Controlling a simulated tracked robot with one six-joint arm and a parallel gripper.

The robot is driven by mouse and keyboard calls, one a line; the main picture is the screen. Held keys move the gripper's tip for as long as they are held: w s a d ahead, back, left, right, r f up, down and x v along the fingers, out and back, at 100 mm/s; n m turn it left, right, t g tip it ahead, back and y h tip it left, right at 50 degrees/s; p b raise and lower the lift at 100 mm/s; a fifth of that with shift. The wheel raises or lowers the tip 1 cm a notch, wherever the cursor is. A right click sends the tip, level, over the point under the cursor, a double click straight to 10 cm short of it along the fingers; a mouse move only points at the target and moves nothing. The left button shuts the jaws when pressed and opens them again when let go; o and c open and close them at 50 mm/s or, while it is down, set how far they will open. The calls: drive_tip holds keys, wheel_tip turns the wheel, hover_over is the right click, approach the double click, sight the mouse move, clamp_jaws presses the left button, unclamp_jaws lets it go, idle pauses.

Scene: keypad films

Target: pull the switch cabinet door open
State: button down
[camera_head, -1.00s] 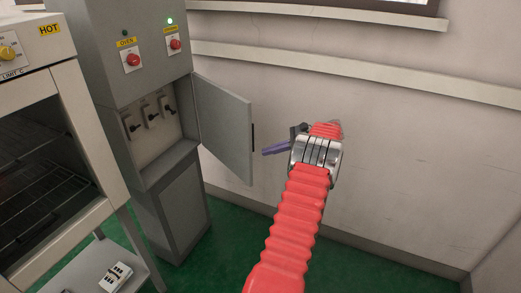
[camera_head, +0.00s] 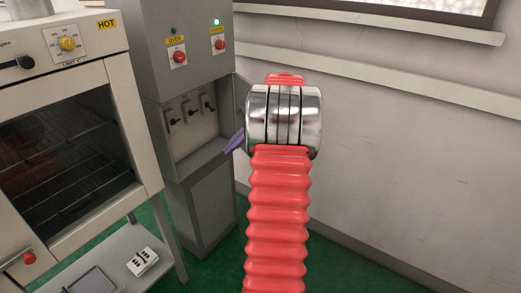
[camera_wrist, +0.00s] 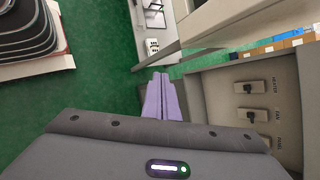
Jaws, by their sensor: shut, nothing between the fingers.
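The grey switch cabinet (camera_head: 195,211) stands left of centre in the head view. Its switch compartment is open, with three dark switches (camera_head: 189,111) inside. The door (camera_head: 240,95) shows only as a narrow grey strip at the compartment's right edge; my arm hides the rest, so its angle is unclear. My gripper's purple fingers (camera_head: 234,142) are shut and empty, in front of the compartment's lower right in the picture. In the wrist view the shut fingers (camera_wrist: 163,97) point up beside the compartment, whose labelled switches (camera_wrist: 252,87) are at right. I cannot tell whether they touch anything.
A white oven (camera_head: 118,83) stands left of the cabinet. A low shelf (camera_head: 105,262) under it holds a small white device (camera_head: 142,262). A pale wall (camera_head: 410,165) with a ledge runs along the right. Green floor is clear before the cabinet.

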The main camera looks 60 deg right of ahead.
drive_tip(key=w+a+r+n+g+h, duration=0.1)
drive_tip(key=a+r+n, duration=0.15)
drive_tip(key=a, duration=0.65)
drive_tip(key=w+a+r+n+g, duration=0.15)
drive_tip(key=a+n, duration=0.25)
drive_tip(key=a, duration=0.5)
drive_tip(key=a+r+n+g+h, duration=0.1)
drive_tip(key=a+r+n, duration=0.2)
drive_tip(key=a, duration=0.6)
drive_tip(key=s+a+f+n+t+h, duration=0.1)
drive_tip(key=s+a+n, duration=0.5)
drive_tip(key=a, duration=0.4)
drive_tip(key=s+a+n+t+h, duration=0.1)
drive_tip(key=s+a+n, duration=0.5)
drive_tip(key=s+a, duration=0.3)
drive_tip(key=shift+s+a+f, duration=0.15)
drive_tip(key=shift+a+f, duration=0.2)
drive_tip(key=shift+a, duration=0.65)
